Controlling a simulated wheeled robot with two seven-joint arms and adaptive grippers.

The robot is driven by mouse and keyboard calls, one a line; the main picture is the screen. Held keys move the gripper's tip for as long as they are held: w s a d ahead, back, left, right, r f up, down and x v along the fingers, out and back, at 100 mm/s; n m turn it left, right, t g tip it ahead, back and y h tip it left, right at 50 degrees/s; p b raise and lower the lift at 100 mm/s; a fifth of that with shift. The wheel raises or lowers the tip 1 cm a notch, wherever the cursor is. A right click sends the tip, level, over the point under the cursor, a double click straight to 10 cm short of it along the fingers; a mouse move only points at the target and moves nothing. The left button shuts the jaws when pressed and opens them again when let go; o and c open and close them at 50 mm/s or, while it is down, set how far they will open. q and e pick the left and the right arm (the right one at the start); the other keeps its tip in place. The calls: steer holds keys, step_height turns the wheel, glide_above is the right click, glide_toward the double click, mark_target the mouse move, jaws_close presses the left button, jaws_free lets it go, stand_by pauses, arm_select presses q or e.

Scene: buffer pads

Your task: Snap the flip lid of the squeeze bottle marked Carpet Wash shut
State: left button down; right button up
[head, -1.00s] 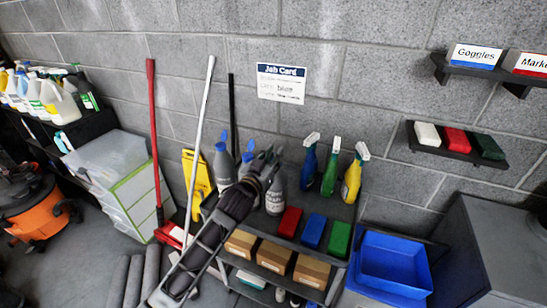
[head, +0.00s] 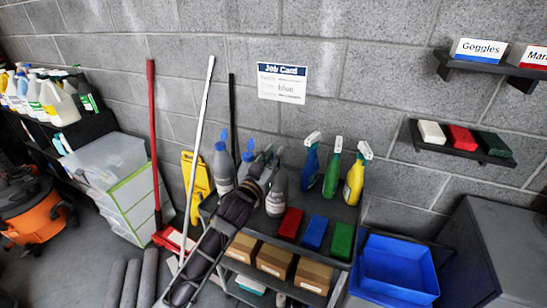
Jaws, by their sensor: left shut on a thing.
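Three grey squeeze bottles stand at the left of the cart's top: a left one (head: 223,170) and a middle one (head: 245,170), both with raised blue tops, and a right one (head: 277,195). Their labels are too small to read, so I cannot tell which is Carpet Wash. My left gripper (head: 266,160) reaches over the cart from the lower left and is shut at the top of the right grey bottle. It hides that bottle's lid and part of the middle bottle. My right gripper is not in view.
Blue (head: 311,160), green (head: 332,168) and yellow (head: 354,178) spray bottles stand to the right. Red (head: 290,222), blue (head: 315,231) and green (head: 341,239) pads lie in front. Cardboard boxes (head: 275,261) sit below. A blue bin (head: 398,268) is at right.

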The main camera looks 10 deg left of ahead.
arm_select(q)
steer(key=c, duration=1.4)
jaws_free()
steer(key=shift+c, duration=0.2)
steer(key=shift+s, duration=0.1)
steer(key=v, duration=1.1)
steer(key=shift+s+a, duration=0.2)
steer(key=shift+s, duration=0.15)
steer(key=shift+f, duration=0.1)
steer(key=shift+c, duration=0.4)
